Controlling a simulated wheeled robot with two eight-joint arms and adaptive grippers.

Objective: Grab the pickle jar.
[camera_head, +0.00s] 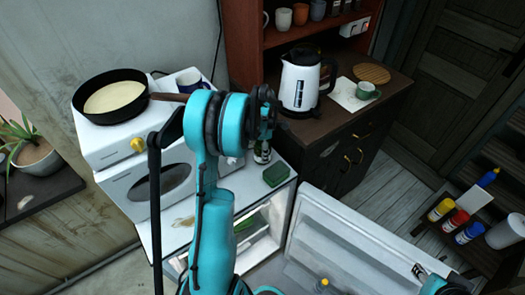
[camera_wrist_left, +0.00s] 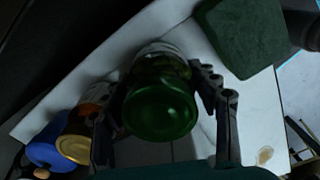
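The green pickle jar (camera_wrist_left: 162,105) is in the middle of the left wrist view, its round green end facing the camera and a pale band at its far end. The fingers of my left gripper (camera_wrist_left: 165,88) lie on either side of it, very close. Whether they touch it is too dark to tell. In the head view my left gripper (camera_head: 264,112) is above the white top by the dark cabinet. A small jar or bottle with a pale label (camera_head: 262,154) shows just below it; I cannot tell if it is the same jar. My right gripper does not show clearly.
A dark green block (camera_head: 276,175) lies beside the jar. Blue and gold-lidded containers (camera_wrist_left: 72,148) stand close left in the wrist view. A pan (camera_head: 112,97) sits on the white oven. A kettle (camera_head: 300,80) stands on the cabinet. The white fridge door (camera_head: 345,250) hangs open.

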